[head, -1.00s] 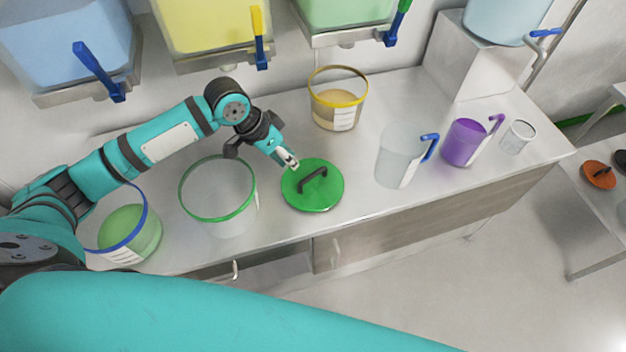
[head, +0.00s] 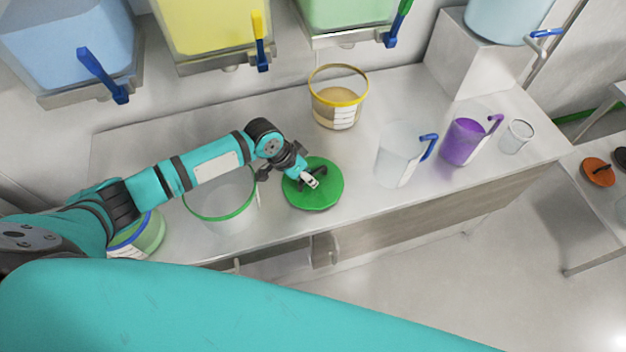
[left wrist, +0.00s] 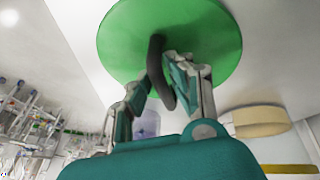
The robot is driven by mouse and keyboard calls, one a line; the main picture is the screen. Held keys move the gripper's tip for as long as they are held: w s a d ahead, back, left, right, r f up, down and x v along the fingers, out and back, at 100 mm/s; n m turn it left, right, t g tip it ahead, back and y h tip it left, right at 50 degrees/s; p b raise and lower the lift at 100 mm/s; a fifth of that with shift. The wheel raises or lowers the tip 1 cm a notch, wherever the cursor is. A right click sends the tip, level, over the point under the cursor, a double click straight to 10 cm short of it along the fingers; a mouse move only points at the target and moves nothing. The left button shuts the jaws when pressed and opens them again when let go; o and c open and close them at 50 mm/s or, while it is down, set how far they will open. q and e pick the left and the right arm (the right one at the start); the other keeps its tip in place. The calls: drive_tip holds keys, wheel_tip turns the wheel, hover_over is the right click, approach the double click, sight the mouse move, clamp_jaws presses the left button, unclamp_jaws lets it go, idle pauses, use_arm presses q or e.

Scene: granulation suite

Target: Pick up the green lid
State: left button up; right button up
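The green lid (head: 318,199) lies flat on the counter, right of the green-rimmed clear bucket (head: 218,212). Its dark handle is mostly hidden by my left gripper in the head view. My left gripper (head: 311,180) is over the lid. In the left wrist view the lid (left wrist: 122,38) fills the top, and its dark handle (left wrist: 156,70) stands between the two fingers of my left gripper (left wrist: 160,88). My right gripper is not in view.
A yellow-rimmed bucket (head: 337,104) stands behind the lid. A clear jug (head: 397,160), a purple jug (head: 462,144) and a small clear cup (head: 516,137) stand to the right. A blue-rimmed bucket (head: 150,236) is partly hidden behind my left arm.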

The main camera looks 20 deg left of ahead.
use_arm(q)
clamp_jaws()
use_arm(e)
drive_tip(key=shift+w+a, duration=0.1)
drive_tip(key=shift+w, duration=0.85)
use_arm(q)
drive_tip(key=shift+r, duration=0.1)
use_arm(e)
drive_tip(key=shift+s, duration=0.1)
